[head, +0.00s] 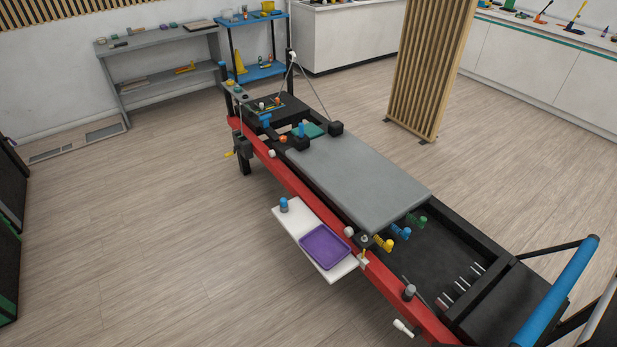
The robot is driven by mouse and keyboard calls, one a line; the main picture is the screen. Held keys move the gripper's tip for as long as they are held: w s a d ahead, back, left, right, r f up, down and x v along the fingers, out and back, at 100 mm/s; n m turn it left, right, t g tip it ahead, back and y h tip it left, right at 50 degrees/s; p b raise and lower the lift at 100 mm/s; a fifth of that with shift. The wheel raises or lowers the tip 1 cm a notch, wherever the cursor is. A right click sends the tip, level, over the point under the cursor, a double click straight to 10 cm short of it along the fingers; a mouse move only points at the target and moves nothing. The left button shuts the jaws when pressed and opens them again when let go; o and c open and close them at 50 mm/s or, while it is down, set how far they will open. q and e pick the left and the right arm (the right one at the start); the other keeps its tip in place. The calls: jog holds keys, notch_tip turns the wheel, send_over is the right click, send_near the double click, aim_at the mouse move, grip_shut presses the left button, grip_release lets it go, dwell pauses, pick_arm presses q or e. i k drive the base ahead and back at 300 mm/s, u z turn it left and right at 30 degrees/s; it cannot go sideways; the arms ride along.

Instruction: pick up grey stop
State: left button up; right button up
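A small grey cylinder with a dark base (409,291), which looks like the grey stop, stands upright on the red rail (385,281) of a reformer-like bench. It is near the bench's front right end, right of the white side shelf (292,229). Neither of my grippers shows in the head view, so nothing is seen touching it.
A purple tray (325,246) and a blue-topped piece (284,205) sit on the side shelf. A grey padded carriage (360,180) covers the bench's middle. Yellow, blue and green springs (400,233) lie beside it. A slatted screen (430,70) stands behind. Floor at left is clear.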

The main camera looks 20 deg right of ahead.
aim_at(410, 291)
jog(key=z, duration=1.65)
jog(key=k, duration=1.1)
jog(key=z, duration=1.1)
jog(key=i, duration=1.05)
jog(key=u, duration=0.4)
